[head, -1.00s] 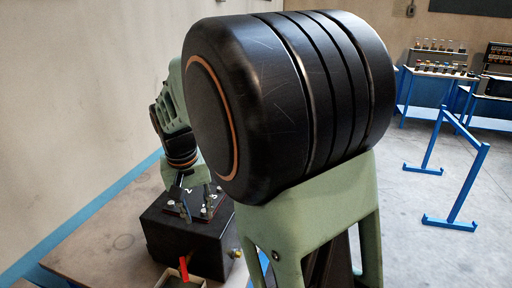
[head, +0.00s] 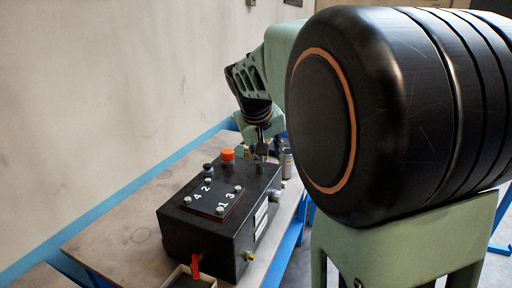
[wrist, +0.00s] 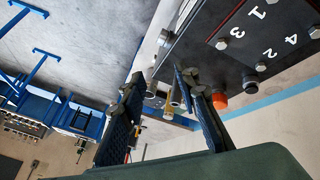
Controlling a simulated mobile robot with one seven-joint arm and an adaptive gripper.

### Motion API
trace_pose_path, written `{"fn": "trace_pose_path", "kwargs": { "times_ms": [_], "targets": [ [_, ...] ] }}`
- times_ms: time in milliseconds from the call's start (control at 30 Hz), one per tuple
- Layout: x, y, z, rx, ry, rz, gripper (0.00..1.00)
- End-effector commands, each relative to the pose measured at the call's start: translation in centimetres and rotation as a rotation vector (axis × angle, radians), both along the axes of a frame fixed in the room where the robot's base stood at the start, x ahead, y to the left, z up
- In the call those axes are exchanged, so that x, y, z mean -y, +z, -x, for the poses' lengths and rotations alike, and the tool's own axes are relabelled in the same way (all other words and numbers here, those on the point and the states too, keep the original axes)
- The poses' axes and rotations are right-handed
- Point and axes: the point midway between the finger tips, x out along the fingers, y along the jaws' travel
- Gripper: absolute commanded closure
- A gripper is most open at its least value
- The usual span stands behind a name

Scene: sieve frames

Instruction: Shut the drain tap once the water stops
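The drain tap is a red lever (head: 195,266) low on the near face of a black box (head: 205,238). It stands upright, just above an open tray (head: 172,279) with a dark inside. I cannot tell whether water is running. My gripper (head: 262,152) is over the far right end of the box, well away from the red lever. In the wrist view my gripper (wrist: 158,78) has its two dark fingers spread with a gap between them, and I see nothing held. The red lever does not show clearly in the wrist view.
The box top (wrist: 245,50) carries a numbered plate with bolts. An orange knob (head: 227,154) and a dark knob (head: 208,168) stand at its far end. A metal cylinder (head: 286,163) is beside it. The bench (head: 125,215) is bare left of the box.

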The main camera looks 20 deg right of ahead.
Motion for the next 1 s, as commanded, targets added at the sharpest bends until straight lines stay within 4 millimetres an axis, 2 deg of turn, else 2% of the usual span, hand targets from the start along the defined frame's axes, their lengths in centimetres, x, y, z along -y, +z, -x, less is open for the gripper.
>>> {"fn": "trace_pose_path", "kwargs": {
  "times_ms": [100,300,633,733,767,867,900,967,1000],
  "targets": [
    [1.4,0.9,-0.2,0.021,0.002,0.027,0.71],
    [2.8,1.8,-0.4,0.037,0.007,0.055,0.71],
    [3.0,2.0,-0.4,0.04,0.008,0.06,0.71],
    [2.7,1.9,-0.5,0.031,0.019,0.063,0.81],
    [2.2,1.7,-0.5,0.021,0.034,0.068,0.84],
    [-1.0,0.2,-0.7,-0.056,0.147,0.102,0.95],
    [-2.9,-0.7,-0.6,-0.107,0.22,0.123,1.0],
    [-6.5,-2.5,-0.3,-0.197,0.357,0.159,1.0],
    [-9.1,-3.8,0.2,-0.264,0.462,0.183,1.0]
  ]
}}
